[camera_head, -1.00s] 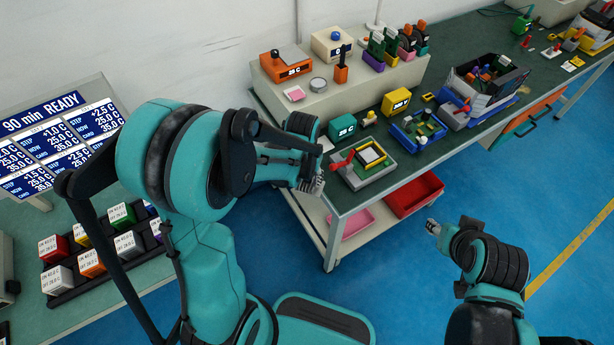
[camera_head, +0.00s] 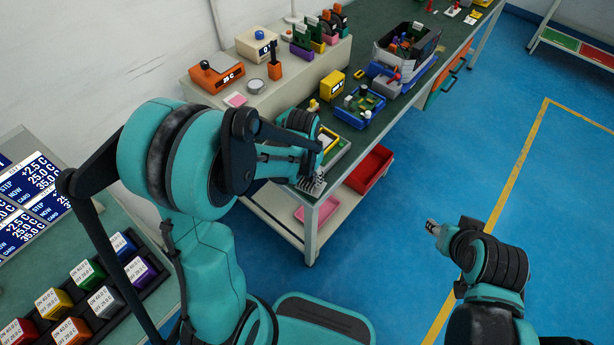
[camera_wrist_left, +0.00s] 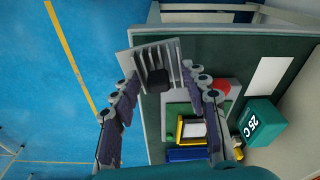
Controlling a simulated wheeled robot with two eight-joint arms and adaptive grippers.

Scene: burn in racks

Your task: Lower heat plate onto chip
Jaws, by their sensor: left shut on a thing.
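My left gripper (camera_head: 313,165) is shut on the heat plate (camera_wrist_left: 137,62), a grey finned metal plate with a black block on it. The heat plate (camera_head: 314,185) also shows in the head view, near the table's front corner. In the left wrist view, the fingers of my left gripper (camera_wrist_left: 158,85) are at its two sides. A fixture with a yellow frame (camera_wrist_left: 182,128) and a pale square inside (camera_wrist_left: 194,130) lies on the table, apart from the plate. I cannot make out the chip itself. My right gripper (camera_head: 433,228) hangs over the blue floor, too small to read.
A teal box marked 25 C (camera_wrist_left: 262,122) stands beside the fixture. A blue tray with a green board (camera_head: 362,106) and a yellow box (camera_head: 332,85) are behind it. A red bin (camera_head: 369,170) is on the lower shelf. Floor is free at right.

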